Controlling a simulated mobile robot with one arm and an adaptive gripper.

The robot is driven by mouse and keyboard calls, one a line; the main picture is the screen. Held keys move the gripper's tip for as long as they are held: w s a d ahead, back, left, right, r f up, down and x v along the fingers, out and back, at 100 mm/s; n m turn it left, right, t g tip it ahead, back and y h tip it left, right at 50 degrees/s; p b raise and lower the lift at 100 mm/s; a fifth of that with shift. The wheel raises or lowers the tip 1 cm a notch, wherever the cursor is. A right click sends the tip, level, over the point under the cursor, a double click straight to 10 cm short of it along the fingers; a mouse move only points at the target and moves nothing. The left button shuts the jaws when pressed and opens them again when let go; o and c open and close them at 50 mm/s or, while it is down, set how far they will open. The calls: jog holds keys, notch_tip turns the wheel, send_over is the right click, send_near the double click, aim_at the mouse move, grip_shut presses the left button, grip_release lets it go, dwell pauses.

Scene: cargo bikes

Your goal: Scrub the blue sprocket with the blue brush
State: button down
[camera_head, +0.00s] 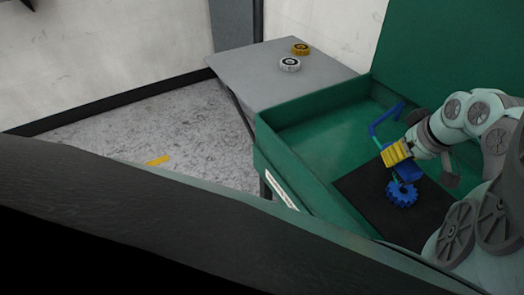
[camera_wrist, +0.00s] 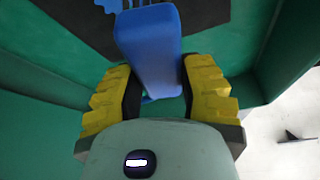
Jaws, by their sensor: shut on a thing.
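The blue sprocket (camera_head: 402,194) is toothed and rests on a black mat (camera_head: 355,190) in the green basin (camera_head: 310,128), in the head view. My gripper (camera_head: 399,154) has yellow fingers and is shut on the blue brush (camera_head: 410,170), just above and behind the sprocket. The brush's lower end overlaps the sprocket in this view; I cannot tell whether they touch. In the wrist view the brush (camera_wrist: 148,48) is a blue block between my yellow fingers (camera_wrist: 158,80). Blue teeth or bristles show at that view's top edge; I cannot tell which.
A bent blue pipe-like piece (camera_head: 378,122) stands in the basin behind my gripper. A grey table (camera_head: 250,72) left of the basin holds a silver sprocket (camera_head: 289,65) and a gold sprocket (camera_head: 300,49). The basin's green back panel (camera_head: 450,45) rises at the right. The basin's left floor is clear.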

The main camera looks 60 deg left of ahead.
jog(key=shift+r+p, duration=0.35)
jog(key=shift+r, duration=0.7)
